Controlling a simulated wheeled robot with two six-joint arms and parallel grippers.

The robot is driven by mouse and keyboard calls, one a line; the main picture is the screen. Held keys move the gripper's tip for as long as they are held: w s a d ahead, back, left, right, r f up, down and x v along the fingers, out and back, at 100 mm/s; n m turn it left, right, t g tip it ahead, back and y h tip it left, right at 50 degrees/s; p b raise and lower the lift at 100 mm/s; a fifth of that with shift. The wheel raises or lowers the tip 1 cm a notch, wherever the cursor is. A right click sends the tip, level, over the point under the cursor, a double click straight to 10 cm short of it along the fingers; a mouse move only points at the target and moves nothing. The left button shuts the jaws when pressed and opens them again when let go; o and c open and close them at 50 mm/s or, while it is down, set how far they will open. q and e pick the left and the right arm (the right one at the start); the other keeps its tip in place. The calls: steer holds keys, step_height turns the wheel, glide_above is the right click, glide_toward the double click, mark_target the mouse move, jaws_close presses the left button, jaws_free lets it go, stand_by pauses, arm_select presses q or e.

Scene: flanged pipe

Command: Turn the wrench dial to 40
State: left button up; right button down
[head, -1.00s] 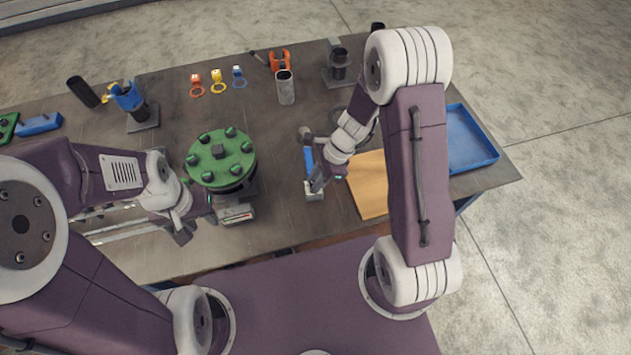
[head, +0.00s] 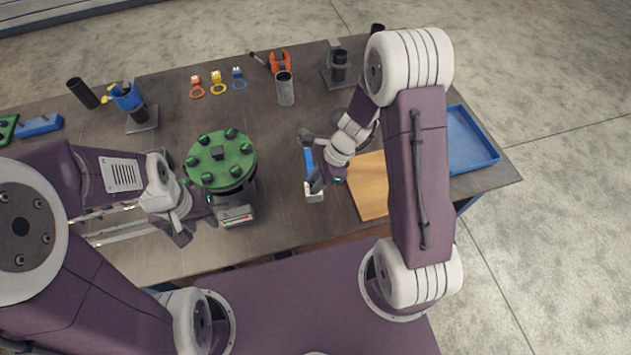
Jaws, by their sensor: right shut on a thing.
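A wrench with a blue handle (head: 309,160) lies near the table's front, its light grey lower end (head: 314,191) towards me. My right gripper (head: 312,167) is at the wrench from the right and is shut on it. The gripper covers part of the handle. The dial and its number are too small to read. My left gripper (head: 197,229) is at the left of the green flange and looks open and empty, with its fingers partly hidden.
The green round flange (head: 221,160) with several bolts stands on the table, a small device with a display (head: 237,216) before it. A wooden board (head: 369,188) and blue tray (head: 470,140) lie to the right. Coloured rings (head: 217,82) and a grey cylinder (head: 285,89) stand behind.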

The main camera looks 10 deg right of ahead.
stand_by(0.3)
steer(key=c, duration=1.5)
jaws_free()
steer(key=p+v, duration=0.2)
steer(key=v, duration=0.7)
steer(key=shift+r, duration=0.1)
steer(key=shift+o, duration=0.2)
